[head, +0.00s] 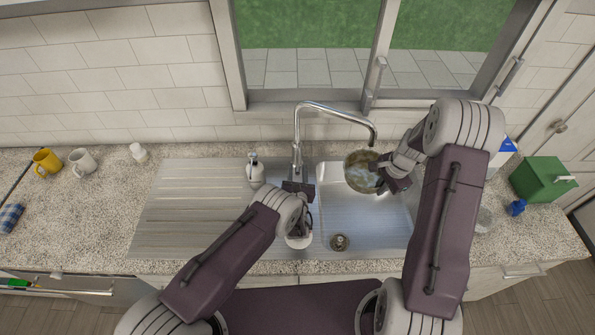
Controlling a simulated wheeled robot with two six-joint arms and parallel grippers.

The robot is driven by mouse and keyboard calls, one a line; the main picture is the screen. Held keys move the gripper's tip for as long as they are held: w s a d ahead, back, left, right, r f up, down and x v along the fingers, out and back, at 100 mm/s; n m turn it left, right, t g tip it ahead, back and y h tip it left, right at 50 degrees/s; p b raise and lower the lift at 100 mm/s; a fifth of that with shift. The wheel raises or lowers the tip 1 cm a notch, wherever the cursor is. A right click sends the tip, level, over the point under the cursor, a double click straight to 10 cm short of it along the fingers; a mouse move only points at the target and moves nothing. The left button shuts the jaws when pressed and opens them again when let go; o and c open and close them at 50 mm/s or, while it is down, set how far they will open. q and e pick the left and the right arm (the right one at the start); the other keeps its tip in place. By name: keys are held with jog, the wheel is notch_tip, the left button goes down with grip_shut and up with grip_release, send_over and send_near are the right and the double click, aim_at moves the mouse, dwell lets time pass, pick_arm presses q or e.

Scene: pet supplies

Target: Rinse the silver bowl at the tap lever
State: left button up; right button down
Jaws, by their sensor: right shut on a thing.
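The silver bowl (354,184) is at the back of the sink, under or near the end of the tap's spout. It looks brownish, with pale patches inside that could be water or reflections. My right gripper (384,176) is shut on the bowl's right side. The chrome tap (297,140) stands behind the sink's left edge, its spout arching right. My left gripper (298,188) is at the foot of the tap. The tap lever cannot be made out there, and whether the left fingers are open or touch it is unclear.
The steel sink (385,225) has a drain strainer (340,242) at its front left. A soap bottle (255,170) stands left of the tap. The ribbed drainboard (185,205) is clear. Mugs (83,162) stand far left; a green box (542,178) is far right.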

pick_arm(q)
jog(key=s+r, duration=0.1)
jog(key=s, duration=1)
jog(key=shift+s+a+r, duration=0.3)
jog(key=shift+s+a, duration=0.1)
dwell(0.5)
jog(key=shift+f, duration=0.1)
dwell(0.3)
jog(key=shift+c, duration=0.4)
